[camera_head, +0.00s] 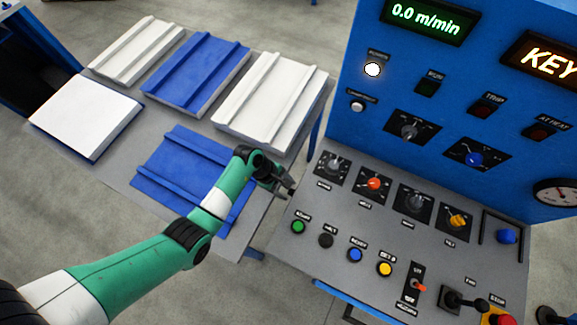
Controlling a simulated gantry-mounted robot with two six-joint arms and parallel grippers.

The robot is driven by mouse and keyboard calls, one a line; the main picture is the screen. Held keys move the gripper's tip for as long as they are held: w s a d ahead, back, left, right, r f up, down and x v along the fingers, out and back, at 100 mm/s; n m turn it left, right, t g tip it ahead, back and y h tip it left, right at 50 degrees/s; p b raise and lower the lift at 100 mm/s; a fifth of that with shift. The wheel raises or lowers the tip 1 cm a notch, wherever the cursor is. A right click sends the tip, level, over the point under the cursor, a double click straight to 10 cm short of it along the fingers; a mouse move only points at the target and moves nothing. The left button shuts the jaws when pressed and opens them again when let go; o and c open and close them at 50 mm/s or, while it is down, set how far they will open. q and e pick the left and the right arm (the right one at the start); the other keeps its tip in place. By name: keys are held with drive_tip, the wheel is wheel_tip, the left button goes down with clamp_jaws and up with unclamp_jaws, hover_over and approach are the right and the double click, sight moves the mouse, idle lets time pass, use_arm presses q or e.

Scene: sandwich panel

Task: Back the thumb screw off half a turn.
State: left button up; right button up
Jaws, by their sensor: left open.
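A sloped grey control panel (290,262) carries a row of knobs: a grey one (334,165), an orange-red one (374,184), a dark grey one (415,203) and a yellow one (458,221). A blue knob (506,236) sits at the right end by a dark frame. I cannot tell which of these, if any, is the thumb screw. My left gripper (287,189) is open, small in the view, near the panel's left edge, left of the grey knob. It appears apart from the knobs. My right gripper does not show.
Push buttons, a red toggle (417,286) and a black lever (462,300) line the panel's front. The blue upright cabinet (350,125) holds displays and more knobs. A grey table (115,170) at left bears white and blue panels.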

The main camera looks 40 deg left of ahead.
use_arm(q)
drive_tip(key=shift+x, duration=1.05)
clamp_jaws()
